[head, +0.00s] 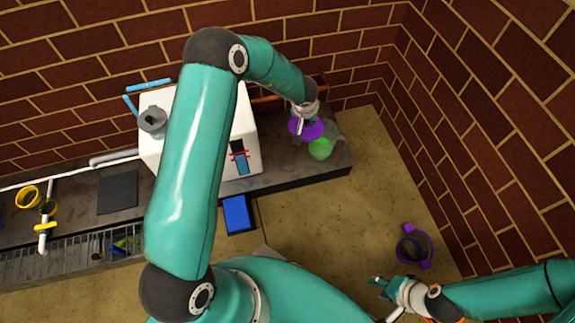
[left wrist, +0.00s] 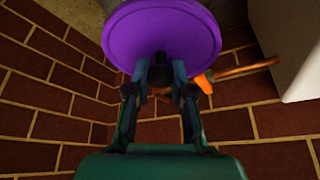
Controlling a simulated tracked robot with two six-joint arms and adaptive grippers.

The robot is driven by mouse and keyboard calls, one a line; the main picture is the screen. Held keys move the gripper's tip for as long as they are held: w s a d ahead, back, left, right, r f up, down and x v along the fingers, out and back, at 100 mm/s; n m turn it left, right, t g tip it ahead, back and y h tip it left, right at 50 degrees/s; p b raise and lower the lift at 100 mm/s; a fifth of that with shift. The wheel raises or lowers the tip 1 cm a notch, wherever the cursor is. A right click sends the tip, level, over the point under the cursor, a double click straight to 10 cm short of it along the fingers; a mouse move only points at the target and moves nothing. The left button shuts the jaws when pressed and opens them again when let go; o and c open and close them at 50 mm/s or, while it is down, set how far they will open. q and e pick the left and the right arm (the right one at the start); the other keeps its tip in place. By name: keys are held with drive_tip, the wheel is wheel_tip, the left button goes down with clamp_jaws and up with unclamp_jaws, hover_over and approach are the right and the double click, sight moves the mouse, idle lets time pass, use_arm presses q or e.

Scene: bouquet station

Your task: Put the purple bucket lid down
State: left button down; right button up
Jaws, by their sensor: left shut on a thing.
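The purple bucket lid (head: 308,131) is a round disc held over the right end of the dark counter. It also fills the upper middle of the left wrist view (left wrist: 162,30). My left gripper (head: 303,116) is shut on the lid, on a dark part at its near side; the fingers show in the left wrist view (left wrist: 167,72). A purple-rimmed bucket (head: 428,237) with a dark inside stands on the floor at the lower right. My right gripper (head: 382,289) is to the lower left of that bucket, apart from it; its fingers are too small to read.
A bright green thing (head: 320,149) in a clear container sits just below the lid on the counter (head: 290,177). A white box-shaped machine (head: 246,130) stands left of it. A blue box (head: 237,215) is at the counter's front. Brick walls close the back and right.

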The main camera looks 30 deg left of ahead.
use_arm(q)
drive_tip(key=a+f+b, duration=0.2)
drive_tip(key=f, duration=0.6)
drive_tip(key=a+f+n+b, duration=0.1)
drive_tip(key=a+f+b, duration=0.1)
drive_tip(key=f, duration=0.6)
drive_tip(key=s+a+f+n+b, duration=0.1)
drive_tip(key=a+f+b, duration=0.2)
drive_tip(key=f, duration=0.5)
drive_tip(key=shift+s+f+y+b, duration=0.1)
drive_tip(key=shift+f+y+b, duration=0.2)
drive_tip(key=shift+b, duration=0.35)
drive_tip(key=shift+f+b, duration=1.15)
drive_tip(key=shift+f, duration=1.35)
drive_tip(key=shift+r, duration=0.1)
drive_tip(key=c, duration=1)
unclamp_jaws()
